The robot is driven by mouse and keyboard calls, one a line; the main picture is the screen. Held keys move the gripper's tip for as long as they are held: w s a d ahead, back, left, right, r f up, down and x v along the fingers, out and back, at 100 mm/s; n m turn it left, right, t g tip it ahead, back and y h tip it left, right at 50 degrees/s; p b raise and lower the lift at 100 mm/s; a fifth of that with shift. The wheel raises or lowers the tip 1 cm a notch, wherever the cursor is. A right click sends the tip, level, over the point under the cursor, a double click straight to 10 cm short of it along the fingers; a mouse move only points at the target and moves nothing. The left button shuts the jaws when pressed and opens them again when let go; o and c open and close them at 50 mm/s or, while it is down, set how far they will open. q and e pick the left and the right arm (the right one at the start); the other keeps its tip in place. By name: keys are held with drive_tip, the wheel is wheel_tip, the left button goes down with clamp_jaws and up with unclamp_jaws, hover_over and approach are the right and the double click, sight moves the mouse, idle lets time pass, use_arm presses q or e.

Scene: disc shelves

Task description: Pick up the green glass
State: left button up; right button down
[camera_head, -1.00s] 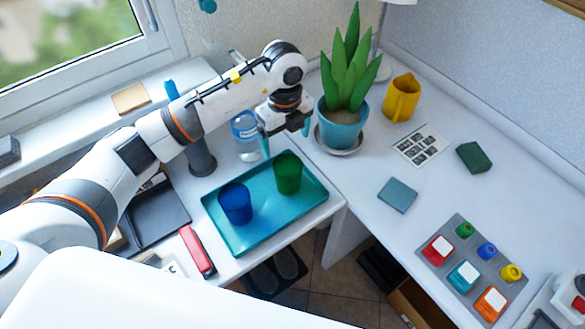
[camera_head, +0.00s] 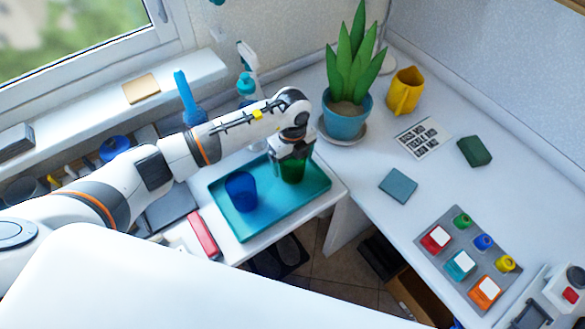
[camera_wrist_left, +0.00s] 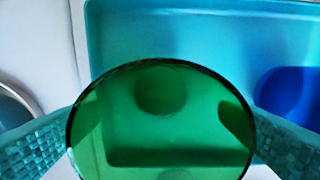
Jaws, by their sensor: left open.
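The green glass (camera_head: 292,172) stands upright on the teal tray, towards its right end. In the left wrist view its round rim (camera_wrist_left: 160,120) fills the lower middle. My left gripper (camera_head: 291,158) is over the glass from above and open. Its two teal textured fingers show at both sides of the glass in the wrist view; I cannot tell whether they touch it. The gripper and wrist hide the glass's upper part in the head view. My right gripper is not in view.
A blue glass (camera_head: 241,190) stands on the same teal tray (camera_head: 253,228), left of the green one. A potted plant (camera_head: 347,122) is close behind my gripper. A red stapler-like object (camera_head: 203,236) lies left of the tray. The tabletop on the right is partly clear.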

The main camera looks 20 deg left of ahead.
use_arm(q)
drive_tip(key=shift+r, duration=0.1)
drive_tip(key=c, duration=1.5)
drive_tip(key=shift+c, duration=0.2)
